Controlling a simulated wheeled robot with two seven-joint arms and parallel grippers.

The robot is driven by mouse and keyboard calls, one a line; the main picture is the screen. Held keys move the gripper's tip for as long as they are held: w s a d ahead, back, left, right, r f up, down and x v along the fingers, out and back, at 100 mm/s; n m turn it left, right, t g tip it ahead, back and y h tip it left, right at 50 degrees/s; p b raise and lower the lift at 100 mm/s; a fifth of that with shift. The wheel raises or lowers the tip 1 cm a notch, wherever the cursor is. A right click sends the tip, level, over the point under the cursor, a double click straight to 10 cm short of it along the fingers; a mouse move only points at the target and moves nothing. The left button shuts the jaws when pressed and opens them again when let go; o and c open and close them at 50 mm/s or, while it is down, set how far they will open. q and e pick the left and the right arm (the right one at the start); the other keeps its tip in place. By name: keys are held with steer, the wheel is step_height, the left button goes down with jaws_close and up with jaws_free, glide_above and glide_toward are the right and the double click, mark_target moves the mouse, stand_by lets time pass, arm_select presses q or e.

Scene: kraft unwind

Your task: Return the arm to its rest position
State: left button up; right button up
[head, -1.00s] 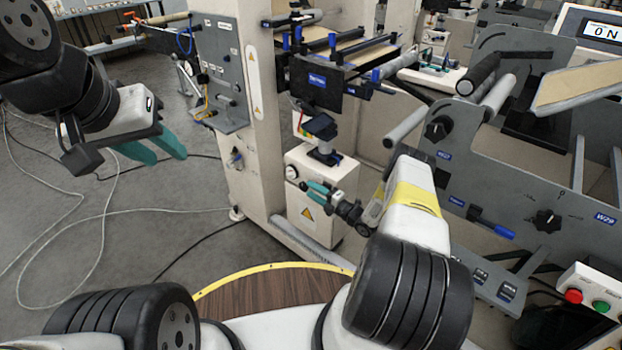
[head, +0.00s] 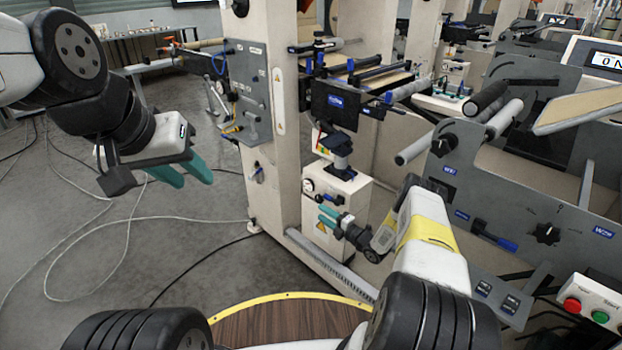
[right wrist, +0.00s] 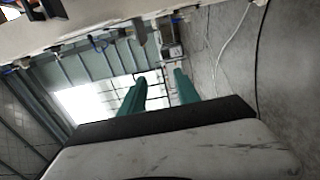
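My right gripper (head: 328,216) has teal fingers and hangs in front of the white box with a gauge at the foot of the machine column. In the right wrist view its two fingers (right wrist: 157,92) stand apart with nothing between them. My left gripper (head: 186,172) is at the left, over open floor, with its teal fingers pointing right. The two left fingers overlap in this view, with a small gap at the tips, and I see nothing held. My right arm (head: 425,232), white with a yellow band, reaches in from the bottom right.
The machine column (head: 265,130) and the white gauge box (head: 340,205) stand behind my right gripper. A grey side panel (head: 500,190) with knobs rises at the right. A control box (head: 590,300) with red and green buttons sits bottom right. Cables (head: 130,235) lie on the floor.

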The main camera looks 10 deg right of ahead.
steer(key=w+d+r+m+h, duration=0.2)
steer(key=w+r, duration=0.1)
steer(key=r, duration=0.4)
steer(key=w+d+r+m+g+h, duration=0.1)
steer(key=w+d+r, duration=0.15)
steer(key=r, duration=0.45)
steer(key=w+d+r+m+h, duration=0.1)
steer(key=w+r+m+h, duration=0.1)
steer(key=w+r, duration=0.35)
steer(key=s+d+r+m+h, duration=0.1)
steer(key=s+r+m+h, duration=0.25)
steer(key=r, duration=1.05)
steer(key=s+a+r+m+g+h, duration=0.15)
steer(key=s+r+m, duration=0.35)
steer(key=s+r, duration=0.6)
steer(key=s+r+m+g+h, duration=0.1)
steer(key=s+r+m+g, duration=0.35)
steer(key=s, duration=0.95)
steer(key=s+a+m+y, duration=0.1)
steer(key=s+a+m, duration=0.2)
steer(key=s, duration=0.9)
steer(key=s+a+m+g+y, duration=0.1)
steer(key=s+a+m, duration=0.2)
steer(key=s, duration=0.9)
steer(key=shift+s+m, duration=0.25)
steer(key=shift+m, duration=0.25)
